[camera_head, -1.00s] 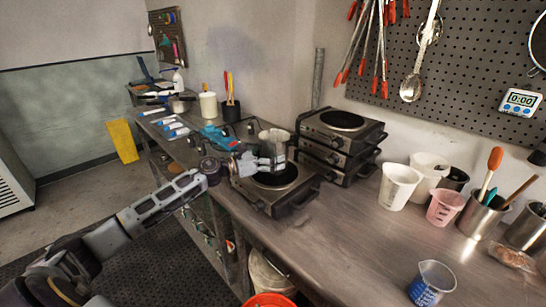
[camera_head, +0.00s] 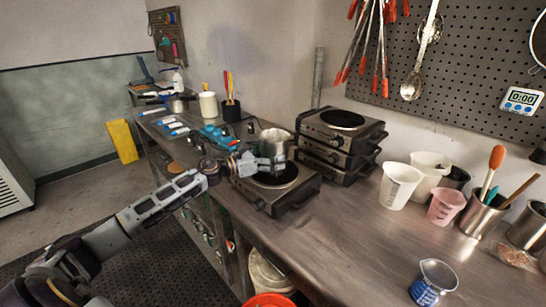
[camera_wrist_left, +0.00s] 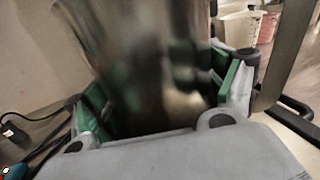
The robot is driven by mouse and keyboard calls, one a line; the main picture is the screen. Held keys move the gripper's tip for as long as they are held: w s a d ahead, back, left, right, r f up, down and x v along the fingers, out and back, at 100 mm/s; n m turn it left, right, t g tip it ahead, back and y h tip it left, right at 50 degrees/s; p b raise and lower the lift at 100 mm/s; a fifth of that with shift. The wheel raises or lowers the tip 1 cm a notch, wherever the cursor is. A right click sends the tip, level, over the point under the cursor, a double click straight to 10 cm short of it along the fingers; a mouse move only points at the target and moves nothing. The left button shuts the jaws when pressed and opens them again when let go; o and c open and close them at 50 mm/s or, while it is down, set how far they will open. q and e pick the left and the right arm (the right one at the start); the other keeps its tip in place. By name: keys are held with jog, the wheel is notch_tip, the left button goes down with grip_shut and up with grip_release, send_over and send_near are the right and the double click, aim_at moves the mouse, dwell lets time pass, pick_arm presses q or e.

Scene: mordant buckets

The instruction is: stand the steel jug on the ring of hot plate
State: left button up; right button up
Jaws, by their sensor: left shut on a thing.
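The steel jug (camera_head: 276,143) is upright over the back part of the single hot plate (camera_head: 268,203); I cannot tell whether its base touches the dark ring (camera_head: 277,178). My left gripper (camera_head: 262,164) is shut on the jug from the left, and its fingers hide the jug's lower part. In the left wrist view the jug (camera_wrist_left: 150,70) fills the middle, blurred, between the green-padded fingers of the left gripper (camera_wrist_left: 160,97). My right gripper is not in view.
A stack of hot plates (camera_head: 340,145) stands just behind and right. White cups (camera_head: 399,186), a pink cup (camera_head: 445,207) and a small beaker (camera_head: 433,282) are on the right. The steel bench (camera_head: 345,235) is clear in front of the stack.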

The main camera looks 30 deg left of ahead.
pick_arm(q)
jog(key=shift+b, duration=0.35)
dwell(0.7)
jog(key=o, duration=1.5)
jog(key=shift+f, duration=0.1)
jog(key=shift+f, duration=0.2)
jog(key=shift+s, duration=0.15)
jog(key=shift+v, duration=5.9)
